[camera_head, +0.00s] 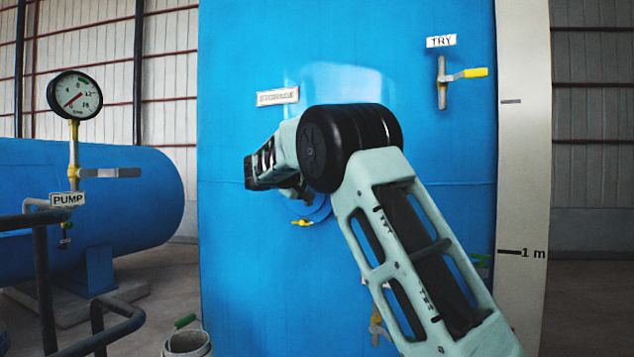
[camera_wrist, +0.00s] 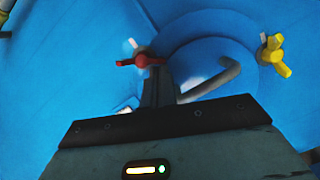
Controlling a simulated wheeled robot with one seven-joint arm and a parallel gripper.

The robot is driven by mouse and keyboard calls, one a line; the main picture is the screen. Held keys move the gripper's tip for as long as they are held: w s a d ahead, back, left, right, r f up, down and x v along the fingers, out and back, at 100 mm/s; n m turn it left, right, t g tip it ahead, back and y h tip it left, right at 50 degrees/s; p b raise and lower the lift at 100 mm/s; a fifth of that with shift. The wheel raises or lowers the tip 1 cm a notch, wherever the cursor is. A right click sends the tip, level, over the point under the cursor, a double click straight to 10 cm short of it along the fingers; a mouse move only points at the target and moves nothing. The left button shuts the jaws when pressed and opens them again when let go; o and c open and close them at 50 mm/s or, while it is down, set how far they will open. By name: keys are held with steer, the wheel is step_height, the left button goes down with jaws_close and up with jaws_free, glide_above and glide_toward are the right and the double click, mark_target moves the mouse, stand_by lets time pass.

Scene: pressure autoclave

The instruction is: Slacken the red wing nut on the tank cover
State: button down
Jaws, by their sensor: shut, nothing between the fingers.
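The red wing nut (camera_wrist: 140,61) shows in the wrist view at the rim of the round blue tank cover (camera_wrist: 205,58). My gripper (camera_wrist: 159,74) is shut and empty. Its fingertips overlap the right wing of the red nut in this view; I cannot tell whether they touch it. In the head view my arm hides the red nut and most of the cover, and my gripper's fingertips cannot be made out there. A sliver of the cover (camera_head: 318,212) shows below my wrist.
A yellow wing nut (camera_wrist: 274,57) sits on the cover's right side, and a bent grey handle (camera_wrist: 215,80) crosses the cover. In the head view, a yellow-handled TRY valve (camera_head: 463,74) is at upper right. A pressure gauge (camera_head: 75,95) and dark railing (camera_head: 43,270) stand left.

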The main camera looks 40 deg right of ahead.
steer(key=s+n+h+b, duration=0.1)
steer(key=n+b, duration=0.2)
steer(key=n, duration=0.2)
steer(key=s+f+n+t+h+b, duration=0.1)
steer(key=n+b, duration=0.2)
steer(key=n, duration=0.2)
steer(key=d+f+n+t+b, duration=0.1)
steer(key=n+b, duration=0.2)
steer(key=n, duration=0.2)
steer(key=shift+s+f+h, duration=0.15)
steer(key=shift+s+h, duration=0.25)
steer(key=shift+s+d+b, duration=0.15)
steer(key=shift+s+b, duration=0.05)
steer(key=shift+b, duration=0.1)
stand_by(1.3)
stand_by(0.4)
